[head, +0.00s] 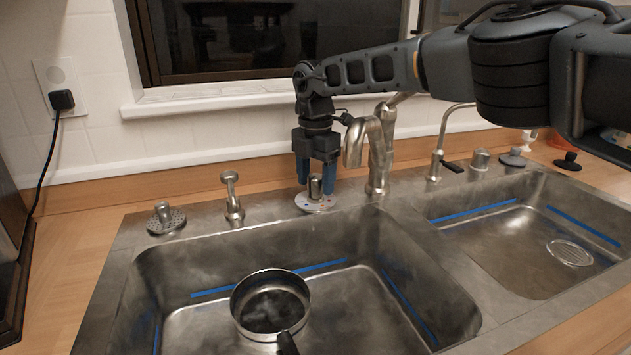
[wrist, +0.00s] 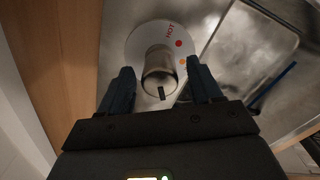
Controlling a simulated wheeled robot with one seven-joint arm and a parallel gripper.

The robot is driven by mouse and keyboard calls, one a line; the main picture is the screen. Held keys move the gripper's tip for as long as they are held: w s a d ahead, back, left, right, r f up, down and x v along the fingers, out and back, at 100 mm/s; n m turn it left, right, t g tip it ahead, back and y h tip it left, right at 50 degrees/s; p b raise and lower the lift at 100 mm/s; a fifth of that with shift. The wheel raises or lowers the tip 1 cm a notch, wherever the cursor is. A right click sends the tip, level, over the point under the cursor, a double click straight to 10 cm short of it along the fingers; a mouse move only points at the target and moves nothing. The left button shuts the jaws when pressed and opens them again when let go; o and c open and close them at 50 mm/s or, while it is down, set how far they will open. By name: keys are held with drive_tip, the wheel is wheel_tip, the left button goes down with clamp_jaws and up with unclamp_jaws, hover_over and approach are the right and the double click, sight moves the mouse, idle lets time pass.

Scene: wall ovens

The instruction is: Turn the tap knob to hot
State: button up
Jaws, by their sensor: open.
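The tap knob (head: 315,188) is a short metal cylinder on a round white plate (head: 314,204) at the back rim of the sink, left of the faucet (head: 378,150). In the wrist view the knob (wrist: 159,72) has a dark pointer mark on its near side. Its plate (wrist: 140,38) shows the word HOT with a red dot, and an orange or yellow dot further right. My gripper (head: 316,180) points down over the knob. Its blue fingers are open, one on each side of the knob; in the wrist view (wrist: 160,85) gaps show between fingers and knob.
A pan (head: 271,302) sits in the left basin (head: 365,310). A strainer (head: 166,220) and a small spout (head: 232,197) stand on the rim to the left. The faucet stands close to the right of my gripper. The window sill (head: 230,100) is behind.

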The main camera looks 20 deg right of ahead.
drive_tip(key=shift+f, duration=0.5)
drive_tip(key=c, duration=1)
drive_tip(key=shift+c, duration=0.2)
